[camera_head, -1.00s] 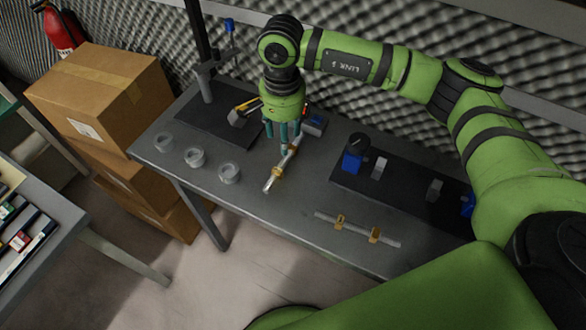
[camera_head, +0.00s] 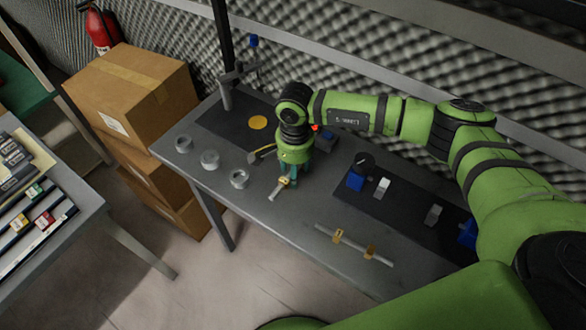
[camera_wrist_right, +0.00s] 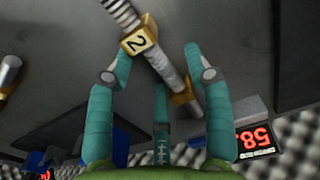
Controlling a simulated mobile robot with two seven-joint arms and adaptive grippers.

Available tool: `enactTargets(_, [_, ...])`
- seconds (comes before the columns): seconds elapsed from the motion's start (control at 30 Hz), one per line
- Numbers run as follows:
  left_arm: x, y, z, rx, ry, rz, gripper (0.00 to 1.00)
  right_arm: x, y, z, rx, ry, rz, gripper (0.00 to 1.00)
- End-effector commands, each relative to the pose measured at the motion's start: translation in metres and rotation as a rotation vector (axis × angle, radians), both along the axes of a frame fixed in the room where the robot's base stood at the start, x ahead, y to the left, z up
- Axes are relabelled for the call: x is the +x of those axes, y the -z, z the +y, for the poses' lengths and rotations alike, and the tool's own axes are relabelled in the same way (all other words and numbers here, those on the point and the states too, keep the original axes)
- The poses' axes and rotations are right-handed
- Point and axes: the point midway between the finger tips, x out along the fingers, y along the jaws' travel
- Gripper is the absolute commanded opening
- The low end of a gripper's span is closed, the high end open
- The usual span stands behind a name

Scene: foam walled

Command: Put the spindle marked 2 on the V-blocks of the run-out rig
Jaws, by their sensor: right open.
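The spindle marked 2 is a silver rod with two brass-yellow collars; its collar tag reads "2" in the right wrist view (camera_wrist_right: 139,40). In the head view its near end (camera_head: 274,194) shows on the table, and my gripper hides its far part. My right gripper (camera_head: 288,184) is over it, open, with teal fingers on either side of the rod. The rod does not look clamped. The run-out rig seems to be the dark plate (camera_head: 405,222) at right, with two grey V-blocks (camera_head: 382,187) (camera_head: 433,215) and blue blocks at its ends. No spindle lies on these blocks.
A second collared spindle (camera_head: 355,245) lies at the table's front edge. Several grey rings (camera_head: 239,179) stand at left. A dark plate (camera_head: 222,119) with a stand and yellow disc (camera_head: 258,122) is behind. A red display (camera_wrist_right: 257,138) is near my fingers.

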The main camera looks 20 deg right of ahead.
Motion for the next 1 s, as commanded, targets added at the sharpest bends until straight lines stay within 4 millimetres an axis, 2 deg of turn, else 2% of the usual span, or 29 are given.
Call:
enactTargets(0.07, [0.0, 0.001, -0.002, -0.003, 0.001, 0.001, 0.36, 0.0, 0.0, 0.0, 0.001, -0.001, -0.001, 0.52])
enactTargets(0.1, [0.0, 0.0, -0.003, -0.004, 0.001, 0.0, 0.36, 0.0, 0.0, 0.0, 0.001, -0.001, -0.001, 0.44])
enactTargets(0.17, [0.001, 0.0, -0.004, -0.005, 0.001, -0.001, 0.36, 0.0, -0.001, 0.0, 0.001, -0.001, -0.001, 0.2])
enactTargets(0.2, [0.002, 0.0, -0.005, -0.006, 0.002, -0.002, 0.36, 0.0, -0.001, 0.0, 0.001, -0.001, -0.001, 0.04])
enactTargets(0.23, [0.002, 0.0, -0.005, -0.007, 0.002, -0.003, 0.36, 0.0, -0.001, 0.0, 0.001, -0.001, 0.0, 0.0])
enactTargets(0.73, [0.006, 0.004, -0.006, -0.008, 0.001, -0.009, 0.36, 0.002, -0.007, 0.001, 0.003, -0.001, -0.004, 0.0])
enactTargets(0.87, [0.006, 0.012, -0.006, -0.007, 0.0, -0.01, 0.36, 0.002, -0.02, 0.001, 0.003, -0.002, -0.007, 0.0])
enactTargets(0.97, [0.006, 0.023, -0.005, -0.007, -0.001, -0.01, 0.36, 0.003, -0.039, 0.001, 0.004, -0.002, -0.01, 0.0])
enactTargets(1.0, [0.006, 0.024, -0.005, -0.006, -0.001, -0.01, 0.36, -0.005, -0.044, 0.001, 0.003, -0.005, -0.004, 0.0])
